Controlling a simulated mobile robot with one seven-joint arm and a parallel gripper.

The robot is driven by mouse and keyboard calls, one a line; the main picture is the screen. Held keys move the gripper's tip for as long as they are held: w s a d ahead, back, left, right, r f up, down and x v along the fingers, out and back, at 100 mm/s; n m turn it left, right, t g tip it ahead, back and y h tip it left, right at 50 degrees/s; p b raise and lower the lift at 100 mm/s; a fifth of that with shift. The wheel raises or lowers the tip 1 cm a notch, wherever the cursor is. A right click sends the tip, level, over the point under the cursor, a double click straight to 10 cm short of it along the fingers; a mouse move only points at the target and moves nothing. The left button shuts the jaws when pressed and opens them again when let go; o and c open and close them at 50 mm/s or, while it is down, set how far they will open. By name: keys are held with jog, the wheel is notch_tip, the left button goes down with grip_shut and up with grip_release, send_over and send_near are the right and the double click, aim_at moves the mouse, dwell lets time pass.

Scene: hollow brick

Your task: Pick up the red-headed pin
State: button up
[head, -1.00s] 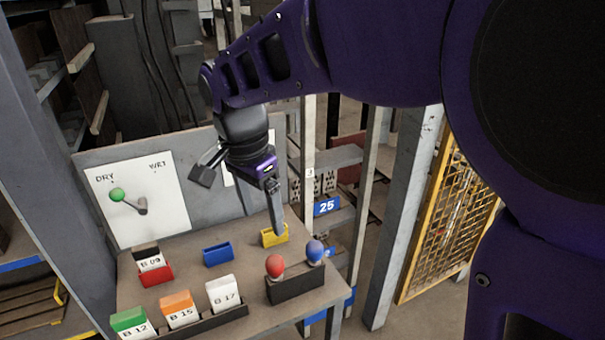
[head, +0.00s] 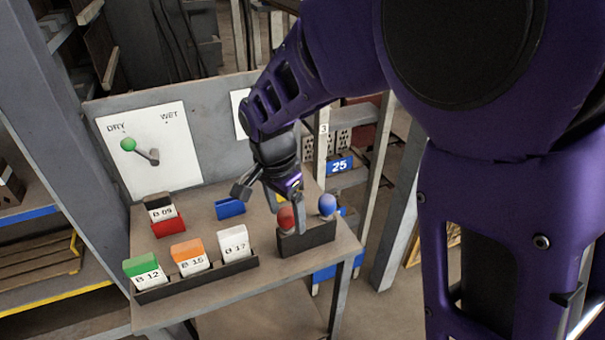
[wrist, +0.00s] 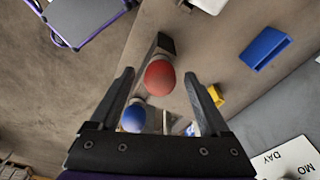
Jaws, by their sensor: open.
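The red-headed pin (head: 286,220) stands upright in a dark block (head: 318,237) near the right front of the table. Its round red head also shows in the wrist view (wrist: 159,78). A blue-headed pin (head: 328,204) stands beside it in the same block, and its head shows lower in the wrist view (wrist: 133,117). My gripper (head: 298,220) is right at the red head in the head view. In the wrist view my open gripper (wrist: 158,74) has one finger on each side of the red head, with gaps visible. The pin's shaft is hidden.
A blue holder (head: 230,208) and a red holder (head: 168,227) with card B 09 stand left. A dark rack (head: 200,280) holds cards B 12, B 15 and B 17 at the front. A yellow holder (wrist: 216,96) is close to one finger in the wrist view.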

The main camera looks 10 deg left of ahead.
grip_shut()
dwell(0.4)
